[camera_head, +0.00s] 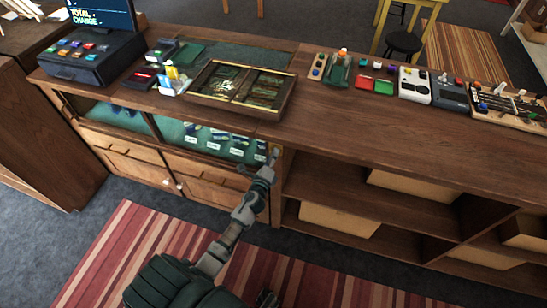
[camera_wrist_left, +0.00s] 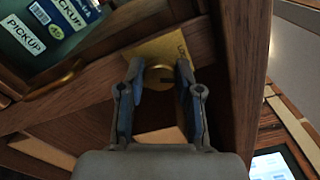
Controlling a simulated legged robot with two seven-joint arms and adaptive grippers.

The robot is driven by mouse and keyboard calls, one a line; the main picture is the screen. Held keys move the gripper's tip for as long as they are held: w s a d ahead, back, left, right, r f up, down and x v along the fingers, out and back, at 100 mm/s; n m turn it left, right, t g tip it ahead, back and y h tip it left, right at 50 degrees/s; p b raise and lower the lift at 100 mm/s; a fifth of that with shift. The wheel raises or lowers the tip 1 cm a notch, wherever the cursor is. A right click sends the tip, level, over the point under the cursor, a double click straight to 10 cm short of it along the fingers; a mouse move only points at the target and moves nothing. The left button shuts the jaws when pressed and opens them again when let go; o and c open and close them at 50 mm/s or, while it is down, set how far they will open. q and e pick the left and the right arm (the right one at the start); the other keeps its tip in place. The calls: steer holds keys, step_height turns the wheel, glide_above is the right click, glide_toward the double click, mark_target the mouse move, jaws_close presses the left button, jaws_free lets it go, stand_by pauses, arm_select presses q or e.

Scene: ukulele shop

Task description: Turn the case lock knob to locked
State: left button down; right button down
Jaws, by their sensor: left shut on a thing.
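The case lock knob (camera_wrist_left: 157,74) is a round brass-coloured knob on a brass plate (camera_wrist_left: 150,48) in the left wrist view. Partly readable letters beginning "LO" show at the plate's right side. A dark mark shows on the knob's lower right, but I cannot tell its exact setting. My left gripper (camera_wrist_left: 159,80) is shut on the knob, one blue-padded finger on each side. In the head view, my left gripper (camera_head: 274,153) is at the right end of the display case (camera_head: 222,140) front and hides the knob. My right gripper is not clearly in view.
The wooden counter (camera_head: 345,140) runs above the case, with a framed tray (camera_head: 240,90) and several small items on top. Open shelves with boxes (camera_head: 340,218) lie to the right. A brass handle (camera_wrist_left: 55,82) shows left of the plate. A striped rug (camera_head: 130,250) covers the floor.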

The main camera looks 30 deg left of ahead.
arm_select(q)
steer(key=n, duration=0.5)
steer(key=shift+a+f, duration=0.1)
steer(key=shift+a, duration=0.1)
steer(key=shift+n, duration=0.3)
steer(key=shift+s+f, duration=0.1)
steer(key=c, duration=0.8)
jaws_free()
steer(key=shift+a, duration=0.1)
steer(key=v, duration=1.2)
